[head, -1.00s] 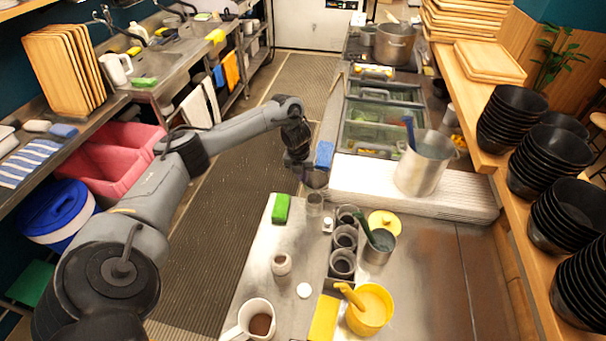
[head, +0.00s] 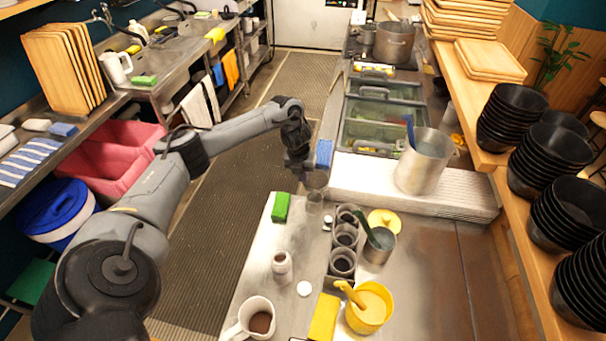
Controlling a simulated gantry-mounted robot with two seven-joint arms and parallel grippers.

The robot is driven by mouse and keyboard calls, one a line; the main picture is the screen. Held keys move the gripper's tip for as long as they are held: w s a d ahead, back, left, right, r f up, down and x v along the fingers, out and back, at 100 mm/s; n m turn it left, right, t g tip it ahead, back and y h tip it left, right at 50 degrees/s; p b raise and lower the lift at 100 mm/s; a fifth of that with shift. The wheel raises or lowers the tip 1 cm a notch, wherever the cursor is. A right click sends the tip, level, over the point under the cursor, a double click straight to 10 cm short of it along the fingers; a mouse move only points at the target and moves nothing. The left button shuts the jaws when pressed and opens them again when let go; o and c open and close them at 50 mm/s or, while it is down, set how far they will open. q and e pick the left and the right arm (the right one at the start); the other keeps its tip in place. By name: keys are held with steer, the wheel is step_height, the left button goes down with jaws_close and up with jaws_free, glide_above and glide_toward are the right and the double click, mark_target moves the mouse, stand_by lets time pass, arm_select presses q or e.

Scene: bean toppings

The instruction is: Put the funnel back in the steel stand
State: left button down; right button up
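My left gripper (head: 313,178) hangs over the far left end of the steel counter, just beyond a small clear cup (head: 314,202). Its fingers are small and dark here, and I cannot tell whether they are open or shut on something. A blue block (head: 324,153) shows right beside the gripper; I cannot tell whether it touches. A dark metal rack with several round cups (head: 343,262) stands mid-counter and may be the steel stand. I cannot make out the funnel for sure. My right gripper is not in view.
Around the rack stand a green sponge (head: 281,207), a white jar (head: 281,263), a mug (head: 258,318), a steel cup (head: 379,246) and a yellow tub (head: 369,308). A large steel pot (head: 423,162) stands behind. The counter's right side is clear.

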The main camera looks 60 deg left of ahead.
arm_select(q)
steer(key=shift+f+b, duration=0.5)
steer(key=shift+f, duration=0.6)
steer(key=shift+f+b, duration=0.3)
steer(key=shift+f, duration=0.25)
steer(key=shift+f, duration=0.15)
steer(key=shift+f+b, duration=0.85)
steer(key=shift+f, duration=0.3)
steer(key=c, duration=1.2)
jaws_free()
steer(key=shift+c, duration=0.2)
steer(key=shift+o, duration=0.5)
